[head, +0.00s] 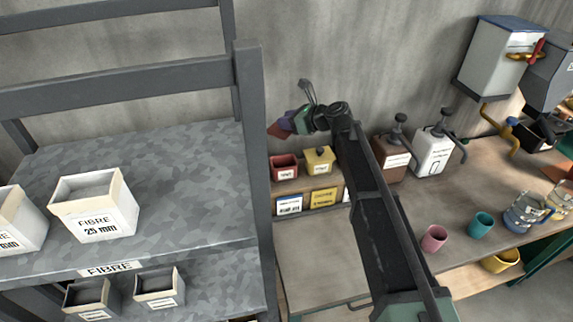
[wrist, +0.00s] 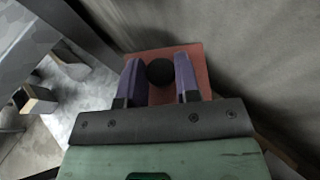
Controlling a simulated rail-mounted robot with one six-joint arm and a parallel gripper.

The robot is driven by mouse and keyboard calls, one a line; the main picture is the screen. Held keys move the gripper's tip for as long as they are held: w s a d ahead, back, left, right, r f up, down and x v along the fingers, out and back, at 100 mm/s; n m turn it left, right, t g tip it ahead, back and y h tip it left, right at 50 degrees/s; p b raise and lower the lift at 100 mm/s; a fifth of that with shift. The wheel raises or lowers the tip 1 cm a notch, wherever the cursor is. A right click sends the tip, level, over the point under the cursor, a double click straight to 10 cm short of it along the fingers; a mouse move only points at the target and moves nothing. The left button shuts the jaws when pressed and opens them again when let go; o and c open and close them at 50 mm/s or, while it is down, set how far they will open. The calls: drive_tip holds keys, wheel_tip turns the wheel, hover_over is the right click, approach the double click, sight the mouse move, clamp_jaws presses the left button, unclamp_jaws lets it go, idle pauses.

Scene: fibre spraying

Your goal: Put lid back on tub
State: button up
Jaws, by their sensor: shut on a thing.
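The red lid (wrist: 195,57) is a flat square plate with a round black knob (wrist: 160,72). My gripper (wrist: 158,68) has its purple fingers either side of the knob and is shut on the lid. In the head view my gripper (head: 287,122) holds the red lid (head: 276,130) tilted in the air near the wall. The red tub (head: 284,168) stands open below it on the shelf at the back of the bench, apart from the lid. The tub is not seen in the wrist view.
Labelled boxes (head: 324,197) sit below. Brown (head: 390,160) and white (head: 434,152) pump containers stand further right. A grey rack (head: 254,150) with fibre bins rises close on the left.

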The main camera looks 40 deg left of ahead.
wheel_tip(320, 180, down, 12)
drive_tip(key=b, duration=0.9)
drive_tip(key=o, duration=0.9)
drive_tip(key=shift+r, duration=0.15)
drive_tip(key=shift+o, duration=0.2)
drive_tip(key=r+p+v, duration=0.1)
drive_tip(key=p+v, duration=0.5)
drive_tip(key=v, duration=0.7)
drive_tip(key=s+d+f+n+t+h, duration=0.1)
drive_tip(key=d+f+n+h, duration=0.15)
drive_tip(key=d, duration=0.75)
drive_tip(key=s+d+f+n+t+h, duration=0.1)
drive_tip(key=d+f+n+h, duration=0.2)
drive_tip(key=d, duration=0.7)
drive_tip(key=s+d+f+n+h, duration=0.15)
drive_tip(key=d+n, duration=0.25)
drive_tip(key=d, duration=0.5)
drive_tip(key=s+d+f+n+h, duration=0.2)
drive_tip(key=s+d, duration=0.3)
drive_tip(key=d, duration=0.7)
drive_tip(key=s+d+f+n+h, duration=0.2)
drive_tip(key=s+d+n+h, duration=0.2)
drive_tip(key=d, duration=0.8)
drive_tip(key=shift+s+d+n, duration=0.2)
drive_tip(key=shift+s+n, duration=0.25)
drive_tip(key=shift+n, duration=0.1)
